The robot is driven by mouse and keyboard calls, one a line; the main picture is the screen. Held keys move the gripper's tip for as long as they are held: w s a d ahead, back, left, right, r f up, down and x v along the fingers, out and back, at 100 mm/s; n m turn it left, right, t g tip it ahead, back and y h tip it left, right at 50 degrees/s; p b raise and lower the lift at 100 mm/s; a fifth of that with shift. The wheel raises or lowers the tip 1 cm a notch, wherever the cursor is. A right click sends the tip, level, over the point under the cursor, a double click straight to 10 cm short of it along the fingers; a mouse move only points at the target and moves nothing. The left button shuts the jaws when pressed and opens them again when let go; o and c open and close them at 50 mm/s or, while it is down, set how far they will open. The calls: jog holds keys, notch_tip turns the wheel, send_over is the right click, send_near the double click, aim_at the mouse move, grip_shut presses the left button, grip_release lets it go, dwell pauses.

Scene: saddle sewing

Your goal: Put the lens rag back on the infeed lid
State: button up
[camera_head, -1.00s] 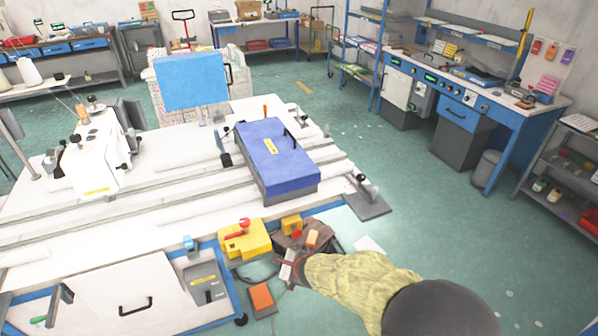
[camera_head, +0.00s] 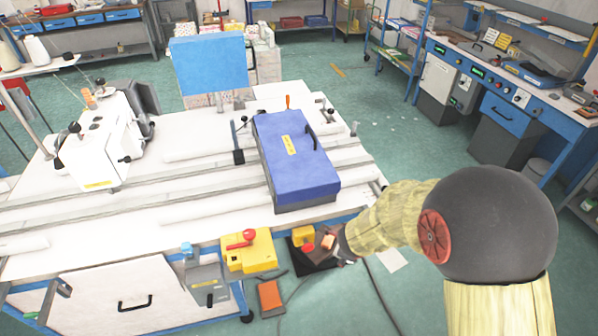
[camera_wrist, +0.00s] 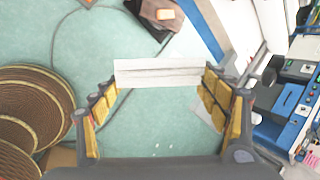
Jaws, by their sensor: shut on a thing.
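The infeed lid seems to be the blue lid (camera_head: 292,150) with a dark handle and yellow label, lying on the white machine table in the head view. My gripper (camera_wrist: 158,85) is shut on a flat white piece (camera_wrist: 158,73), probably the lens rag, which spans its two yellow-padded fingers in the wrist view. In the head view my gripper (camera_head: 343,246) is low, in front of and right of the lid, beside a dark tray. The white piece cannot be made out there.
The dark tray (camera_head: 298,262) holds an orange block (camera_head: 328,242). A yellow box with a red knob (camera_head: 248,250) and an orange pedal (camera_head: 270,297) are left of it. The white machine table (camera_head: 215,208) lies beyond. Open green floor (camera_head: 375,110) is behind and right of the table.

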jog(key=shift+n+h, duration=0.3)
jog(key=shift+n, duration=0.3)
jog(key=a+r, duration=0.1)
jog(key=a, duration=0.1)
jog(key=a+r, duration=0.1)
jog(key=shift+w+r, duration=0.25)
jog(key=shift+r, duration=0.05)
jog(key=s+a+r+n+t+y, duration=0.1)
jog(key=s+a+r+n, duration=0.1)
jog(key=r+n, duration=0.5)
jog(key=s+a+r+n+t+y, duration=0.2)
jog(key=a+r+n, duration=0.3)
jog(key=n, duration=0.3)
jog(key=s+a+r+n+t+y+b, duration=0.1)
jog(key=s+a+r+n+t, duration=0.1)
jog(key=r+n, duration=0.6)
jog(key=shift+s+a+r+y, duration=0.15)
jog(key=shift+a+r+y, duration=0.2)
jog(key=shift+a, duration=0.3)
jog(key=shift+n, duration=0.3)
jog(key=shift+t, duration=0.3)
jog(key=shift+a+r+n+t+y, duration=0.1)
jog(key=shift+r+n+t+y, duration=0.25)
jog(key=shift+n+t, duration=0.35)
